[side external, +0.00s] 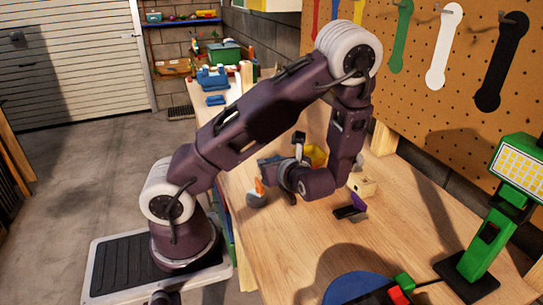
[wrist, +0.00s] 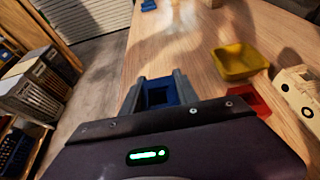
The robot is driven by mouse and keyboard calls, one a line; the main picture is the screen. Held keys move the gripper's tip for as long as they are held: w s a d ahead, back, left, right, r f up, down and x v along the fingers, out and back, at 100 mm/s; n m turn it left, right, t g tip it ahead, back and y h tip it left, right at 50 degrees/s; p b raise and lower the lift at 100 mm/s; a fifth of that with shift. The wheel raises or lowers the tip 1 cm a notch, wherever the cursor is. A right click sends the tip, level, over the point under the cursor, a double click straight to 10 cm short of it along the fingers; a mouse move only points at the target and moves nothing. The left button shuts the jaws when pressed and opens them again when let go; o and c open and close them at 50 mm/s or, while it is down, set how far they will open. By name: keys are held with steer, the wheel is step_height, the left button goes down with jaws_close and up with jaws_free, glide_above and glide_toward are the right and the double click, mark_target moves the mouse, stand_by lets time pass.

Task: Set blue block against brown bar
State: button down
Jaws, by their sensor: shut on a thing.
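My gripper (wrist: 158,79) is shut on a blue block (wrist: 159,97) in the wrist view, with a grey finger on each side of it. In the side external view my gripper (side external: 268,165) points left over the workbench, and my wrist partly covers it. The block is hard to make out there. I cannot tell whether the block touches the bench top. I cannot make out a brown bar for certain in either view.
A yellow bowl (wrist: 240,62) stands right of my gripper, with a red piece (wrist: 250,101) and a pale wooden block (wrist: 299,90) nearby. A grey-and-orange item (side external: 257,194) sits near the bench's left edge. A green lamp (side external: 487,235) stands at the right.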

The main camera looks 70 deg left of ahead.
mark_target(271, 192)
steer(key=shift+f, duration=3)
steer(key=shift+s+d+f, duration=0.1)
steer(key=shift+d+f, duration=0.05)
steer(key=shift+f, duration=0.2)
steer(key=c, duration=0.9)
jaws_free()
steer(key=shift+o, duration=0.2)
steer(key=v, duration=0.3)
steer(key=r+v, duration=0.1)
steer(key=v, duration=0.3)
steer(key=shift+w, duration=0.2)
steer(key=shift+r, duration=0.1)
